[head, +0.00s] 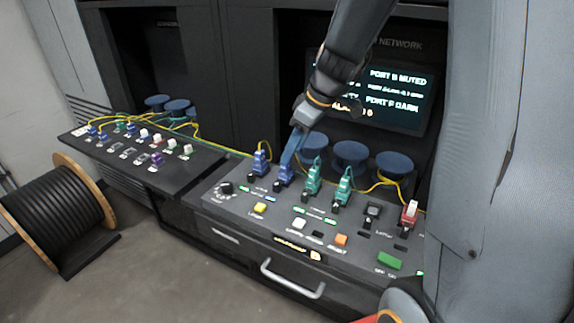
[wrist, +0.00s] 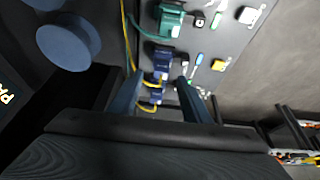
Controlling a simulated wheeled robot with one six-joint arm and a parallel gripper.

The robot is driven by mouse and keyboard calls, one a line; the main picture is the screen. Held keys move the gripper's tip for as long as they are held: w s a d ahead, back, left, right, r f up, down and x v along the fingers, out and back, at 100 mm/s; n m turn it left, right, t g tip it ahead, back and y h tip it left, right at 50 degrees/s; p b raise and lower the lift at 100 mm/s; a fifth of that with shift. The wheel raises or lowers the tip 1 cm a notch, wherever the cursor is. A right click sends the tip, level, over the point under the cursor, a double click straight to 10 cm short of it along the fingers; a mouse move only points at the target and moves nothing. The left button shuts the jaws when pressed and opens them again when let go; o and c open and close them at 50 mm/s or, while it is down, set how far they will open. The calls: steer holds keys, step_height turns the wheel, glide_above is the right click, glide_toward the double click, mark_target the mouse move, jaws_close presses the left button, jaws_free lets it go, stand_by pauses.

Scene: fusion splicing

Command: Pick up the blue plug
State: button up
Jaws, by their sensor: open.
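Two blue plugs stand in the console's top row: the left one (head: 260,162) and the right one (head: 283,177). My gripper (head: 286,163) is above the right one, with its fingers overlapping the plug's top in the head view. In the wrist view my gripper (wrist: 160,80) has its two fingers apart, with nothing held between them. The right blue plug (wrist: 162,59) lies just beyond the fingertips there, and the other blue plug (wrist: 157,82) shows between the fingers, partly hidden. Whether a finger touches a plug cannot be told.
Teal plugs (head: 313,178) stand close to the right, and a red plug (head: 409,213) farther right. Yellow cables run behind the plugs, near blue round spools (head: 350,155). A lower panel (head: 190,165) with small connectors is at left, and a cable drum (head: 62,210) stands on the floor.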

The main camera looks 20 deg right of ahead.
mark_target(286, 166)
steer(key=shift+p+x, duration=0.95)
steer(key=shift+x, duration=1.4)
steer(key=c, duration=1)
